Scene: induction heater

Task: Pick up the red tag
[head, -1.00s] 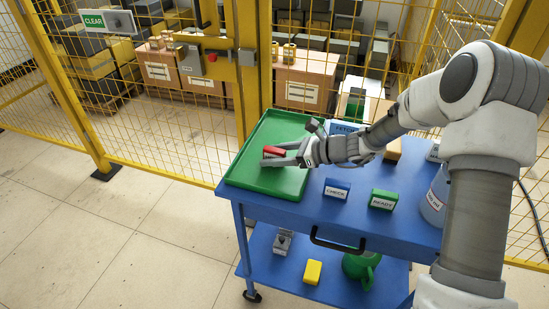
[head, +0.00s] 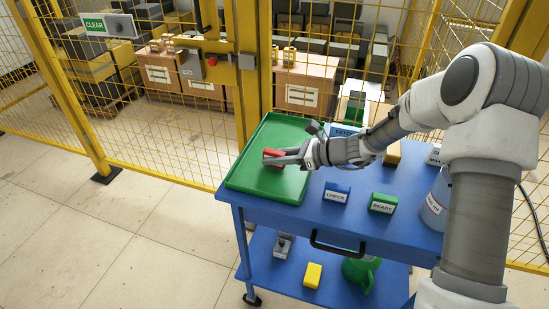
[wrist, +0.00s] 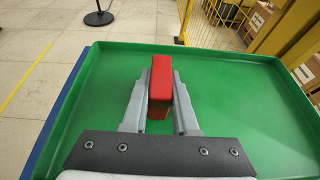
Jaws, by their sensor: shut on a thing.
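The red tag (head: 273,156) is a small red block over the green tray (head: 238,178) on the blue cart. In the wrist view the red tag (wrist: 160,82) stands between the two fingers of my gripper (wrist: 159,90), which touch it on both sides. My gripper (head: 279,158) also shows in the head view, reaching in from the right and shut on the tag. I cannot tell whether the tag's lower edge touches the tray floor.
A blue CHECK block (head: 336,192) and a green READY block (head: 382,203) stand on the cart top (head: 300,222) right of the tray. A yellow mesh fence (head: 170,140) stands behind. The tray (wrist: 262,100) is otherwise empty and has a raised rim.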

